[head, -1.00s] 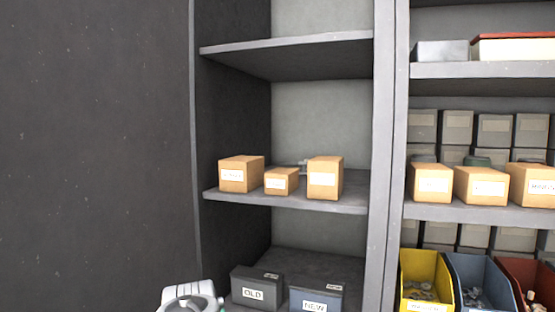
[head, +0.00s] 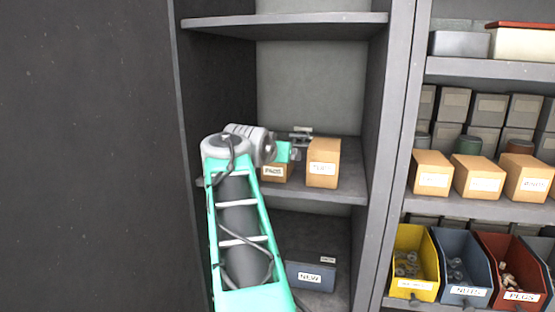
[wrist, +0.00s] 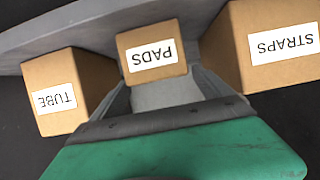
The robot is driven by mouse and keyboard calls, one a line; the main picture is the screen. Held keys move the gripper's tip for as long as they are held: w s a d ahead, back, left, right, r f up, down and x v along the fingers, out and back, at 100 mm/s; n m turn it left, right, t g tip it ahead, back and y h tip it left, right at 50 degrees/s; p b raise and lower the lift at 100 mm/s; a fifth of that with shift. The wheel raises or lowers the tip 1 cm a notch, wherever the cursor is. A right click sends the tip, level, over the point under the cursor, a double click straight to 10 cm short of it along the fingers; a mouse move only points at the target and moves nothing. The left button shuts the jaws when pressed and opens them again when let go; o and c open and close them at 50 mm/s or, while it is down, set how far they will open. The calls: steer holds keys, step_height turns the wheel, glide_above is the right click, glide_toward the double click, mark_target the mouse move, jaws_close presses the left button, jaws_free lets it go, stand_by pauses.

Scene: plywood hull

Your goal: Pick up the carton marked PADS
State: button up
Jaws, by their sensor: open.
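The carton marked PADS (head: 273,173) is a small tan box with a white label, in the middle of the row on the cubby's middle shelf (head: 345,190). In the wrist view the PADS carton (wrist: 152,52) appears upside down, straight ahead of my gripper (wrist: 162,82). The gripper is open and empty, with a grey finger toward each side of the carton. In the head view my gripper (head: 290,152) is at the carton's upper part, and my arm and wrist cover part of the scene. I cannot tell whether the fingers touch the carton.
The TUBE carton (wrist: 60,90) and the STRAPS carton (wrist: 268,45) flank PADS closely. TUBE (head: 323,163) stands right in the head view; STRAPS is hidden there by my arm. A dark box marked NEW (head: 311,276) is below. Another shelf (head: 285,20) is above.

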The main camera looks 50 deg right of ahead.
steer(key=shift+c, duration=0.3)
steer(key=c, duration=1.7)
